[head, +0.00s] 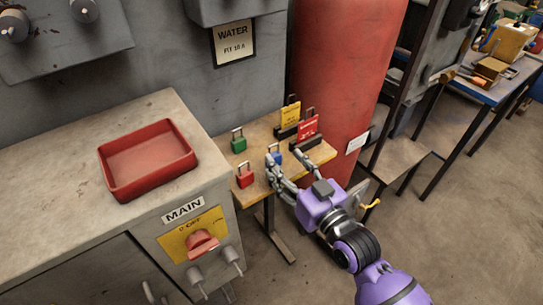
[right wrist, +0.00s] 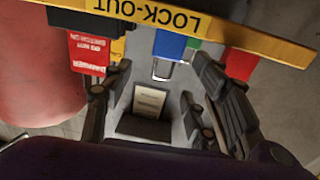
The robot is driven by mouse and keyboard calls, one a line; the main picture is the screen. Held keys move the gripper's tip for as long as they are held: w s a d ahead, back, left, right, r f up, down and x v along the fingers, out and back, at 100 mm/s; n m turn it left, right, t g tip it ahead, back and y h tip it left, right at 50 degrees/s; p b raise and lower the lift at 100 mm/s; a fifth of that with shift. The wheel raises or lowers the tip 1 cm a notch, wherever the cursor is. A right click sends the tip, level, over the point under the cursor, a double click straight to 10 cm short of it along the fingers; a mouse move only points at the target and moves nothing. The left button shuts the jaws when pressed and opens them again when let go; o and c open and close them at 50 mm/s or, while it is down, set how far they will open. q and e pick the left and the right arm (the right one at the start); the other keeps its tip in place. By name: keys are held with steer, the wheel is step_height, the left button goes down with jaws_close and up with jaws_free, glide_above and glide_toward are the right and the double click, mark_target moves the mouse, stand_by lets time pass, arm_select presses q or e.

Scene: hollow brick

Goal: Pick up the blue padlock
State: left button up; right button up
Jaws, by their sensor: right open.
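The blue padlock (head: 278,158) stands on a small wooden shelf (head: 262,133), partly hidden by my gripper in the head view. In the right wrist view the blue padlock (right wrist: 169,44) shows upside down, its shackle visible, ahead of my fingertips and between their lines. My right gripper (head: 286,160) is open, with one finger on either side of the padlock in the head view. My left gripper is not in view.
A green padlock (head: 239,145) and a red padlock (head: 245,180) stand left of the blue one. A yellow tag (head: 290,114) and a red tag (head: 308,127) stand behind right. A red cylinder (head: 335,80) rises behind; a grey cabinet (head: 75,165) with a red tray (head: 148,190) stands left.

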mark_target(274, 155)
steer(key=x, duration=0.4)
steer(key=shift+w+a+f+p, duration=0.2)
steer(key=shift+a+p, duration=0.1)
steer(key=shift+a, duration=0.1)
steer(key=shift+w+a+f, duration=0.1)
steer(key=shift+w+a, duration=0.15)
steer(key=shift+w, duration=0.15)
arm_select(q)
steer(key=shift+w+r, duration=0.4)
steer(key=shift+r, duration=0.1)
arm_select(e)
steer(key=shift+c, duration=1.2)
steer(key=c, duration=1)
steer(key=shift+c, duration=0.3)
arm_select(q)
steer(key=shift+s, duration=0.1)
